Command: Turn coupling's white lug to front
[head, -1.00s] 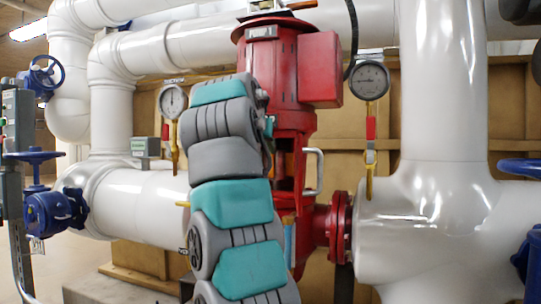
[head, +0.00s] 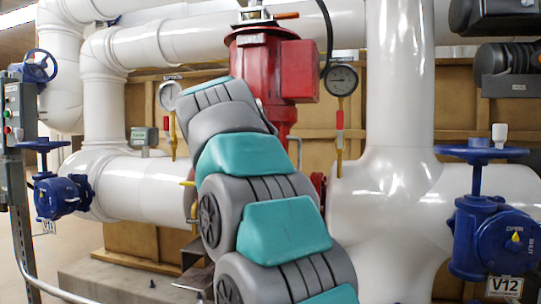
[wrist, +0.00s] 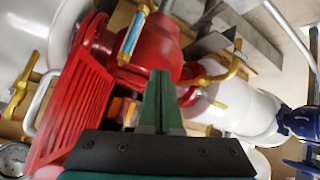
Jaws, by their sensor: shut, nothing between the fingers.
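My gripper (wrist: 160,98) shows in the wrist view with its green fingers together and empty. It points at the red pump (wrist: 152,45), next to its red slatted guard (wrist: 75,105). An orange part (wrist: 121,108) sits in the gap between the guard and my fingers; I cannot tell if it belongs to the coupling. I cannot pick out the white lug. In the head view the upper red pump body (head: 262,70) stands upright, and my grey and teal arm hides its lower part. My gripper is hidden there too.
White pipes (head: 398,90) flank the pump, with a gauge (head: 341,79) and another gauge (head: 170,95) on either side. A blue valve (head: 490,235) marked V12 stands at the right, another blue valve (head: 62,195) at the left. A grey control panel (head: 20,115) is at the left edge.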

